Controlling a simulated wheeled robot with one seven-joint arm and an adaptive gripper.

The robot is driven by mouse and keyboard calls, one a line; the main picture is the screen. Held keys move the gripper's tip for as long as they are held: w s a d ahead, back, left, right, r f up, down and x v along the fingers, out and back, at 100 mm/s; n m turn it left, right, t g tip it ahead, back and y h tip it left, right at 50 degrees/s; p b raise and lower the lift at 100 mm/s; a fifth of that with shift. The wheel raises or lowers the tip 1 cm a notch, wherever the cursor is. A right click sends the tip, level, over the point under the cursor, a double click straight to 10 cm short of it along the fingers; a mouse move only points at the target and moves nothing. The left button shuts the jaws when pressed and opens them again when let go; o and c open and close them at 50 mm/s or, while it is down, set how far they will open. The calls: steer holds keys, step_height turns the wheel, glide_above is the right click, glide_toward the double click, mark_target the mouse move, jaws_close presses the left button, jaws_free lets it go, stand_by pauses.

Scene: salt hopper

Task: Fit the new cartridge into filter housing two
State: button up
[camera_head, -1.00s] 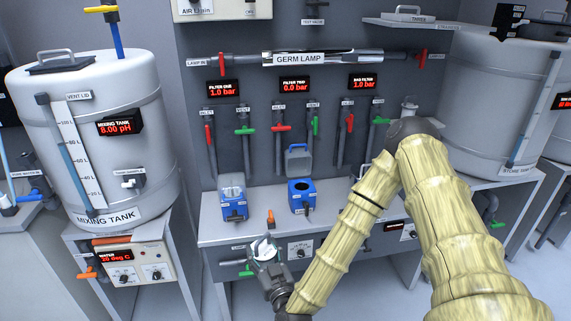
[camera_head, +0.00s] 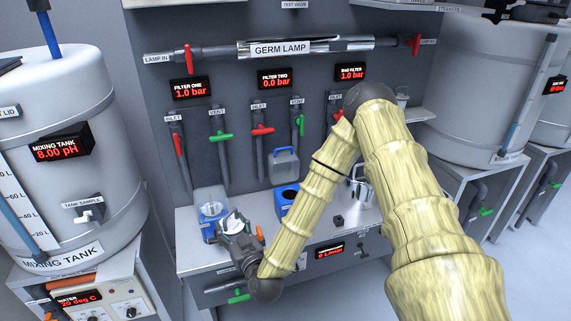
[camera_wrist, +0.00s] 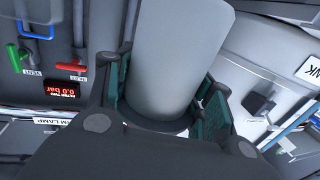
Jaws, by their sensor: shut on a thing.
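My gripper (camera_head: 238,232) is shut on a pale cartridge, whose white end (camera_head: 232,220) shows at the fingers in the head view. The wrist view shows the cartridge as a smooth grey-white cylinder (camera_wrist: 178,55) between the two green-padded fingers (camera_wrist: 165,90). Filter housing two is the blue block with a round dark opening (camera_head: 288,191) on the bench, partly behind my arm. The gripper is left of and nearer than it, apart from it. Filter housing one (camera_head: 209,206), also blue with a clear top, stands just behind the gripper. I cannot tell whether they touch.
The filter two display (camera_head: 274,78) reads 0.0 bar. Its red inlet handle (camera_head: 262,130) lies crosswise; its green vent handle (camera_head: 301,125) is upright. A grey piece with a blue handle (camera_head: 284,165) stands behind housing two. An orange handle (camera_head: 260,234) is beside my gripper.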

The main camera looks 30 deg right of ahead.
steer(key=w+d+r+m+h+b, duration=0.1)
steer(key=w+d, duration=0.3)
steer(key=d, duration=0.5)
steer(key=w+d+r+m+h+b, duration=0.1)
steer(key=w+d+r+h+b, duration=0.1)
steer(key=d, duration=0.8)
steer(key=w+d+r+m+h+b, duration=0.1)
steer(key=w+d+r+b, duration=0.1)
steer(key=w+d+b, duration=0.2)
steer(key=w+d, duration=0.3)
steer(key=d, duration=0.3)
steer(key=shift+d+r+g+h, duration=0.2)
steer(key=shift+r+g+h, duration=0.1)
steer(key=shift+g, duration=0.1)
steer(key=shift+f+b, duration=2.1)
steer(key=shift+f, duration=0.8)
steer(key=shift+s+a+f+b, duration=0.1)
steer(key=shift+f+b, duration=0.8)
steer(key=shift+f, duration=0.35)
steer(key=o, duration=1.2)
steer(key=shift+o, duration=0.6)
steer(key=shift+f, duration=0.1)
